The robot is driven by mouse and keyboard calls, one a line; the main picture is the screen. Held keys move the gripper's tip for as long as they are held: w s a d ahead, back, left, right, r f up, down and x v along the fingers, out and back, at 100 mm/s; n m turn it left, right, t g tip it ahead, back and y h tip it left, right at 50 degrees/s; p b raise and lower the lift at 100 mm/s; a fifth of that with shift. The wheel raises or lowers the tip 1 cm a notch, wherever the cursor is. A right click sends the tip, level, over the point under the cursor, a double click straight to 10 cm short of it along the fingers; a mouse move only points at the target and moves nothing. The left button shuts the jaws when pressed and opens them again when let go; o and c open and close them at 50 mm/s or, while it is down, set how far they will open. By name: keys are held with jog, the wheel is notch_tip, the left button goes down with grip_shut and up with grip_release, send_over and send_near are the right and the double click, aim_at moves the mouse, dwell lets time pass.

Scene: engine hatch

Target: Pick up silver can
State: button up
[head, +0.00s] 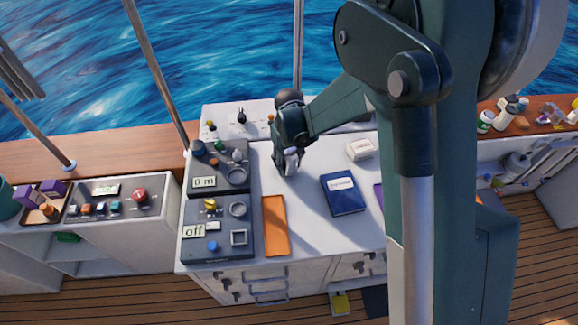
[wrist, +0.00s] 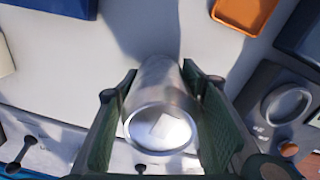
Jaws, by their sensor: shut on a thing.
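The silver can (wrist: 160,105) is between the two green finger pads of my gripper (wrist: 162,115) in the wrist view. The pads press against its left and right sides, and one round end faces the camera. In the head view my gripper (head: 288,160) is over the white counter, right of the dark control panels, and the can (head: 291,153) shows only as a small bright patch, mostly hidden by the gripper. I cannot tell whether the can touches the counter.
Dark control panels (head: 218,218) stand left of my gripper. An orange tray (head: 275,226) and a dark blue book (head: 342,193) lie nearer the front edge. A white box (head: 360,149) sits to the right. The white counter (head: 310,220) between tray and book is bare.

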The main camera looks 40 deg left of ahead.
aim_at(289, 161)
jog(key=shift+r, duration=4.3)
